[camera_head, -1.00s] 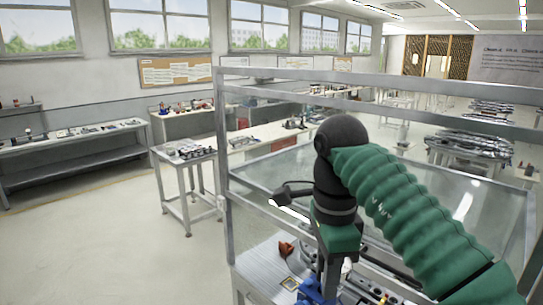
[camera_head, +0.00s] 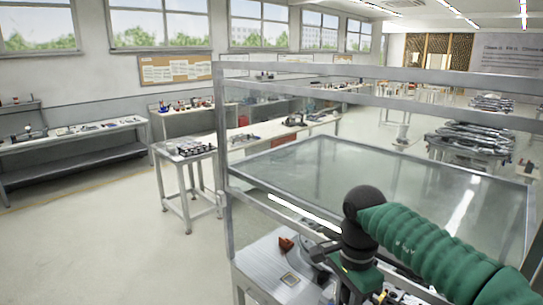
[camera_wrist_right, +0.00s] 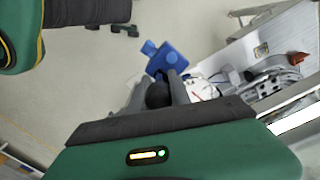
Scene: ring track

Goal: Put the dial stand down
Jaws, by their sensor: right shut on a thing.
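The dial stand, seen as a blue block (camera_wrist_right: 171,58) with a black round knob (camera_wrist_right: 158,95), shows in the right wrist view. My right gripper (camera_wrist_right: 157,88) is shut on it near the knob, with a dark finger on each side. In that view the blue block appears against the pale floor, just left of the bench edge. In the head view my right arm reaches down at the lower right, and its fingers and the dial stand are below the picture. My left gripper is not in view.
A metal bench (camera_head: 262,262) with a framed glass screen (camera_head: 330,165) stands ahead. On it are an orange-brown part (camera_head: 286,243), a small yellow-edged square (camera_head: 290,279) and a grey round device (camera_wrist_right: 275,78). A small side table (camera_head: 180,160) stands behind, left. Open floor lies left.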

